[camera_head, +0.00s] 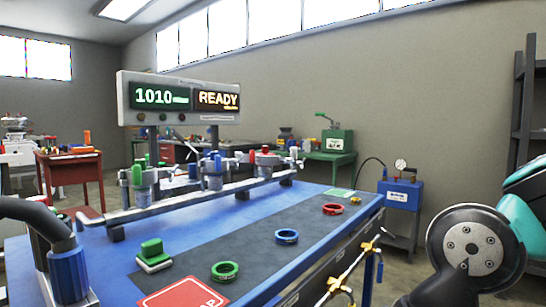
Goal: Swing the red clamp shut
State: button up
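The red clamp (265,159) is the rightmost of the coloured clamps, on the far part of a grey rail above the blue workbench (200,235). Red parts show on its grey metal body. It is too small to tell whether it is open or shut. A blue clamp (214,170) and a green clamp (143,180) stand to its left on the same rail. My gripper is out of view. Only a grey and teal part of my arm (475,250) shows at the right edge, well apart from the clamp.
Green (225,271), blue (287,236) and red (332,209) rings lie on the bench's dark strip. A green block (153,256) sits at left. A blue pump with gauge (401,193) and brass piping (345,274) stand along the right. A display (179,100) reads "1010" and "READY".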

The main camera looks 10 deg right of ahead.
aim_at(261, 160)
jog(key=z, duration=1.55)
jog(key=i, duration=0.95)
jog(key=u, duration=1.4)
